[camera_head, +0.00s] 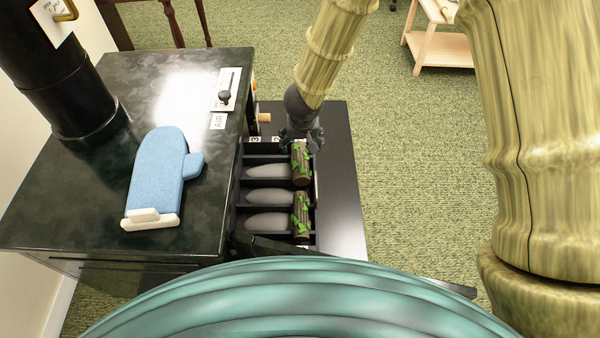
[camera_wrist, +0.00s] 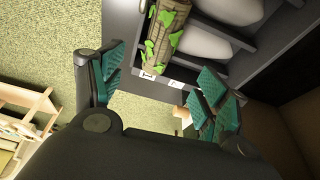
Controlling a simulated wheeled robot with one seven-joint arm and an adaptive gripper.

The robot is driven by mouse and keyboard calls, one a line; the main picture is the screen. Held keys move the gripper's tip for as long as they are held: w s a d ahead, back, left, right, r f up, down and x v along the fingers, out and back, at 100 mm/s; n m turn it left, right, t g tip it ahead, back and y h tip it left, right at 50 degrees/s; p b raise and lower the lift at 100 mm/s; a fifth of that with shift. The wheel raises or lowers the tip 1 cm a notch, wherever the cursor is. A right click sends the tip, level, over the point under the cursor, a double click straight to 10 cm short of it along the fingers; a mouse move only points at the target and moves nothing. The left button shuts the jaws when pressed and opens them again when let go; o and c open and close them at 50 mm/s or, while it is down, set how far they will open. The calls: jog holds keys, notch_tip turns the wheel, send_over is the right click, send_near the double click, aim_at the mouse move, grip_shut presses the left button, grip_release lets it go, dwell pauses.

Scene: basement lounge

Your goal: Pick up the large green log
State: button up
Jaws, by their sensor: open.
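Two brown logs with green leafy patches lie at the right end of a dark slotted rack in the head view. The far log (camera_head: 301,168) is closest to my gripper (camera_head: 301,138); the near log (camera_head: 301,216) lies below it in the picture. I cannot tell which is larger. My gripper is open and empty, just beyond the end of the far log. In the wrist view a log (camera_wrist: 165,34) shows ahead of my gripper (camera_wrist: 158,88), near the top edge, partly cut off. Its teal-padded fingers are spread apart, and I see no contact.
The rack's slots hold several pale grey rounded shapes (camera_head: 268,196). The black stove (camera_head: 85,205) stands left of it, with a blue mitt (camera_head: 157,170) on top. Dark dividers (camera_head: 262,208) separate the slots. Green carpet (camera_head: 400,160) is clear to the right; a wooden stand (camera_head: 440,50) is farther back.

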aim_at(301, 160)
jog(key=shift+f+b, duration=0.95)
jog(key=shift+f, duration=0.65)
jog(key=b+x, duration=0.2)
jog(key=x, duration=0.3)
jog(key=shift+f+b, duration=0.15)
jog(key=shift+b, duration=0.15)
jog(key=shift+b+x, duration=1.85)
jog(key=shift+x, duration=0.8)
jog(key=shift+s, duration=0.15)
jog(key=c, duration=1.3)
